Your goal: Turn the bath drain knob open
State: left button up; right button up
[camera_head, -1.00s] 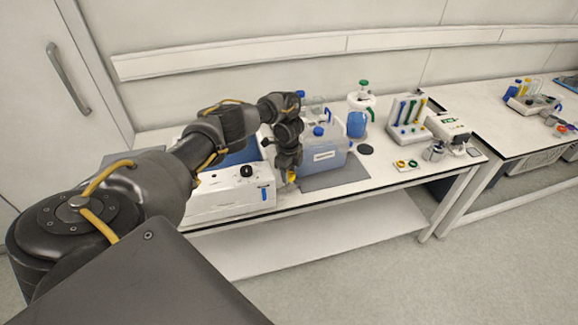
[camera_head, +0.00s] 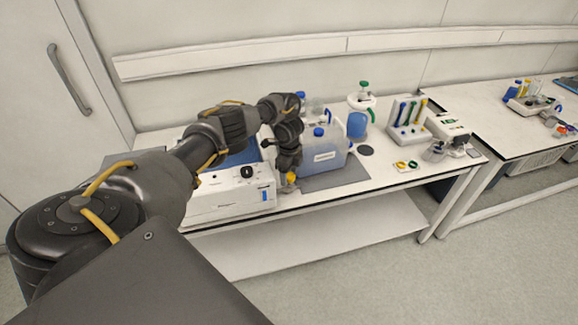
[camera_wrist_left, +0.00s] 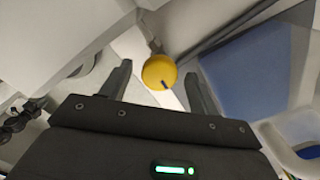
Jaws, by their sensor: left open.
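The yellow round drain knob (camera_head: 291,178) sits low at the right end of the white water bath (camera_head: 225,200), near the table's front edge. In the left wrist view the yellow knob (camera_wrist_left: 160,71) carries a short dark mark pointing to its lower right. My left gripper (camera_head: 289,170) points down at the knob from above. Its two fingers (camera_wrist_left: 158,75) are open, one on each side of the knob, with visible gaps. I cannot tell whether the fingertips reach down to the knob's level. My right gripper is out of view.
A translucent blue container (camera_head: 322,160) with a blue cap stands on a grey mat (camera_head: 340,177) just right of my gripper. A tube rack (camera_head: 408,122) and other lab items stand further right. The shelf below the bench (camera_head: 320,225) is bare.

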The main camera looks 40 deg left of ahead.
aim_at(289, 175)
pick_arm(q)
notch_tip(289, 175, up, 3)
jog(key=shift+w+f, duration=0.1)
jog(key=shift+f, duration=0.05)
notch_tip(289, 175, up, 8)
jog(key=p, duration=0.3)
dwell(0.4)
